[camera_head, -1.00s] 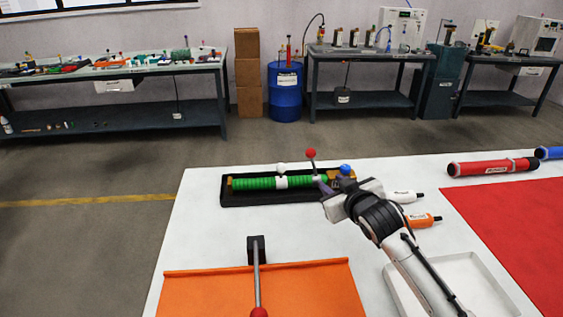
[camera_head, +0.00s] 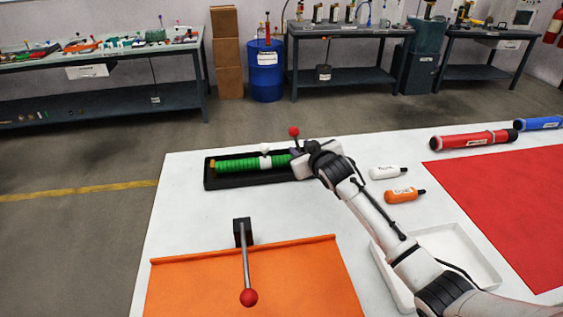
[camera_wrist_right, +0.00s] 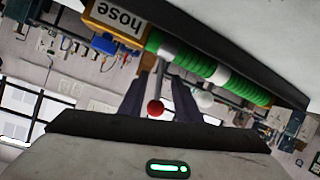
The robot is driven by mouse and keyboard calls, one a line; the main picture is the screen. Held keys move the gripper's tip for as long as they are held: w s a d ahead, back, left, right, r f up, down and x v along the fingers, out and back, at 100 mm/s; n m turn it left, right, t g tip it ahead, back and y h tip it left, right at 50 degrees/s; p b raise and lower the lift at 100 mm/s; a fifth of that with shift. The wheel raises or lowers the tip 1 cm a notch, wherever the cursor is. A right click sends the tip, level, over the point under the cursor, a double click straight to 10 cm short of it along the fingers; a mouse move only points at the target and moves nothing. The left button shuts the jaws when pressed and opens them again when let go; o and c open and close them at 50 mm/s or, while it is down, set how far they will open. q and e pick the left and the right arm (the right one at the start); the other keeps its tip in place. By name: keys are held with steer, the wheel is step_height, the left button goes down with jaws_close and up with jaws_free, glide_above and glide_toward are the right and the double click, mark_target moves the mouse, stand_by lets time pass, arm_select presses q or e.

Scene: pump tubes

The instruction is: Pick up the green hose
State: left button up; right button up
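The green hose (camera_head: 232,165) has a white band and lies lengthwise in a black tray (camera_head: 222,184) at the back of the white table. In the wrist view the hose (camera_wrist_right: 244,88) runs diagonally, beside a yellow block labelled "hose" (camera_wrist_right: 113,22). My right gripper (camera_head: 297,160) is over the tray's right end, covering that end of the hose. In the wrist view its two dark fingers (camera_wrist_right: 171,95) stand apart, with a red ball knob (camera_wrist_right: 155,108) seen between them. No grip on the hose shows. My left gripper is not in view.
An orange mat (camera_head: 250,285) lies in front, with a lever with a red knob (camera_head: 249,297) by it. White (camera_head: 384,172) and orange (camera_head: 402,195) bottles, a white tray (camera_head: 478,256), a red mat (camera_head: 510,200) and a red tube (camera_head: 470,139) are to the right.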

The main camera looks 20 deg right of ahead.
steer(key=shift+w+f, duration=0.15)
steer(key=shift+w, duration=0.25)
jaws_close()
stand_by(1.1)
